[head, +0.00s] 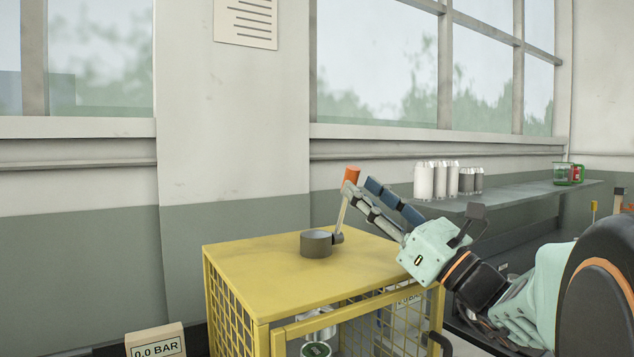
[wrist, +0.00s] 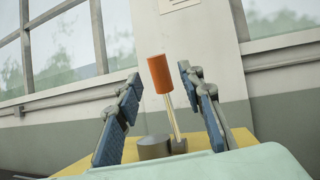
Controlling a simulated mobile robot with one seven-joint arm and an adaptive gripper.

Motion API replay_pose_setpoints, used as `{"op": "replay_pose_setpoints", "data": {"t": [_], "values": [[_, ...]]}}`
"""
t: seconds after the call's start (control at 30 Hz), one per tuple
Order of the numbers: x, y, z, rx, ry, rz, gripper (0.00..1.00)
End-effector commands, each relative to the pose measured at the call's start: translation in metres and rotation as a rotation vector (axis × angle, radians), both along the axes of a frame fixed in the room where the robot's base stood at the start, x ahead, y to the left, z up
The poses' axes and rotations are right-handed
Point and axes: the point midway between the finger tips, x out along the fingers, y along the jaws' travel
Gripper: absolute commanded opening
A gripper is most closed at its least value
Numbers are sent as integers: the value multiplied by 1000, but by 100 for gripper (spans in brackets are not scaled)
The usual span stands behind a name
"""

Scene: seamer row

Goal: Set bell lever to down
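The bell lever (head: 342,212) stands up from a yellow cabinet top, a thin pale rod with an orange grip (head: 352,174), tilted slightly right at the top in the head view. Its foot sits beside a short dark grey cylinder (head: 316,243). In the wrist view the orange grip (wrist: 159,74) is between the two fingers, with clear gaps on both sides. My gripper (head: 362,187) is open with blue finger pads, close to the grip. In the wrist view the open gripper (wrist: 158,92) holds nothing. Whether a finger touches the lever in the head view cannot be told.
The yellow cabinet (head: 260,262) has mesh sides, with cans inside below. A shelf (head: 510,195) at the right holds several white and grey cans (head: 440,180) and a green basket (head: 568,174). A "0.0 BAR" sign (head: 156,342) stands at lower left. The wall is behind.

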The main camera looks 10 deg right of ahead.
Motion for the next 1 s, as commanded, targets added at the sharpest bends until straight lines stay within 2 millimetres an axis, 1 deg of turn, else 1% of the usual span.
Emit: {"op": "replay_pose_setpoints", "data": {"t": [0.03,0.2,0.33,0.5,0.77,0.87,1.0], "values": [[-8,-7,-6,1,2,-4,36],[-33,-25,-24,1,2,-4,36],[-46,-34,-33,1,2,-3,36],[-55,-39,-39,0,1,0,36],[-56,-39,-39,0,1,1,36],[-55,-39,-39,-7,0,-2,26],[-43,-40,-30,-86,-5,-41,10]]}}
